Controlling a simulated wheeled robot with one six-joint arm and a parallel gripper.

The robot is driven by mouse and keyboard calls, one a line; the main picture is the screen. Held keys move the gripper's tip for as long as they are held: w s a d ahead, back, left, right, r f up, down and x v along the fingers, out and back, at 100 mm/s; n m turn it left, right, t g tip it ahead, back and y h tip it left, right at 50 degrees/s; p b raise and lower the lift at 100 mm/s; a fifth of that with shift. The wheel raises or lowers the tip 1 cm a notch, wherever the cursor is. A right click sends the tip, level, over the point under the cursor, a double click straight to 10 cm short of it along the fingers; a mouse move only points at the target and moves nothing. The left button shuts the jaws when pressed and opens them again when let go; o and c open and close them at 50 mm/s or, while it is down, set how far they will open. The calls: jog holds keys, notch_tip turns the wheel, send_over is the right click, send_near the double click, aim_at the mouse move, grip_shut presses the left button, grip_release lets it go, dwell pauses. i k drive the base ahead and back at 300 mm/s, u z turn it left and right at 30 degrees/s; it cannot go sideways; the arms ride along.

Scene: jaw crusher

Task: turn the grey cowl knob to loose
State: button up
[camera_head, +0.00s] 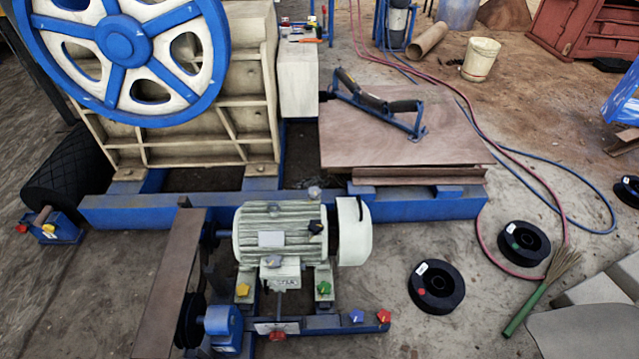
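The pale green-grey electric motor (280,232) sits on a blue frame in the lower middle, with a whitish round cowl (355,232) at its right end. A small dark grey knob (315,227) shows on the motor body just left of the cowl. It looks like the cowl knob, but its setting is too small to read. My gripper is not in view.
Yellow (242,290), green (323,288), blue (357,316) and red (384,317) knobs sit around the motor base. The crusher's blue flywheel (125,40) stands behind left. Black reels (436,286), a broom (535,295) and hoses lie right.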

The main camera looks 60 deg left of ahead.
aim_at(314, 193)
jog(key=u, duration=0.35)
jog(key=i, duration=0.65)
jog(key=u, duration=1.3)
jog(key=i, duration=0.55)
jog(key=u, duration=0.55)
